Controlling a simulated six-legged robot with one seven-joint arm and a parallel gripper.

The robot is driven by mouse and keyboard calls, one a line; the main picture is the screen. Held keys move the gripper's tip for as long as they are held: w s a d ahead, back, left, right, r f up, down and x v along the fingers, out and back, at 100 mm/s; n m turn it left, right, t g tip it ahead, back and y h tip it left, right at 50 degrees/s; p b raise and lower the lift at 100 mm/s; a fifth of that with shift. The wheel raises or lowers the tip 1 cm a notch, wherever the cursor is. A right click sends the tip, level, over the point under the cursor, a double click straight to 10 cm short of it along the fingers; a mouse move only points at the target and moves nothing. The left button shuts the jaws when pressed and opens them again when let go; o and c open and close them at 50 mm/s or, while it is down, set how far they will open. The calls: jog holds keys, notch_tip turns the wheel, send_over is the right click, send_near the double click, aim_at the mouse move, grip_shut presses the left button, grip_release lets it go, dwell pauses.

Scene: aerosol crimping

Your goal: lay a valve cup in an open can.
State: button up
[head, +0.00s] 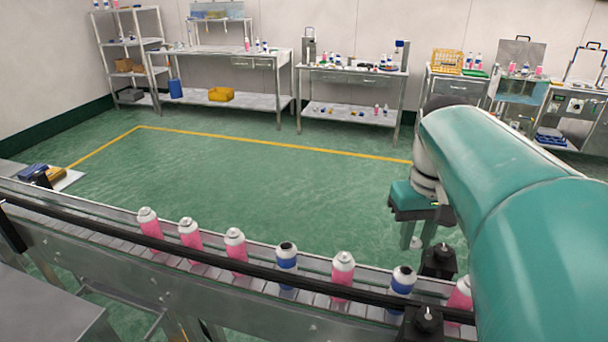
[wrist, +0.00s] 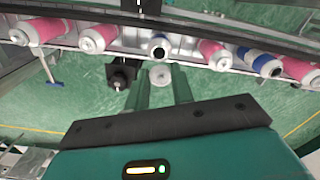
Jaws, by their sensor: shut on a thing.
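My gripper (wrist: 160,82) is shut on a small round silvery valve cup (wrist: 160,75), held between the fingertips in the wrist view. In the head view my gripper (head: 418,238) hangs just beyond the conveyor, and the cup is too small to make out clearly. A blue-and-white open can (head: 402,280) with a dark mouth stands upright on the conveyor, close to my gripper. In the wrist view this can (wrist: 158,46) is just above the cup, apart from it. Another blue can (head: 287,256) with a dark top stands farther left.
The conveyor (head: 240,303) carries several pink cans (head: 343,275) among the blue ones, behind a dark rail. A black clamp knob (head: 438,259) stands beside my gripper, and another (head: 426,322) on the near side. Benches (head: 350,82) line the back wall. The green floor between is clear.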

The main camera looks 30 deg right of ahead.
aim_at(406, 274)
jog(key=shift+d, duration=0.3)
jog(key=shift+a, duration=0.2)
jog(key=shift+f, duration=0.25)
jog(key=shift+d+f, duration=0.1)
jog(key=shift+f, duration=0.2)
jog(key=shift+a+f, duration=0.2)
jog(key=shift+f, duration=0.5)
jog(key=shift+d+f, duration=0.1)
jog(key=shift+f, duration=1.55)
jog(key=shift+s, duration=0.1)
jog(key=o, duration=1.6)
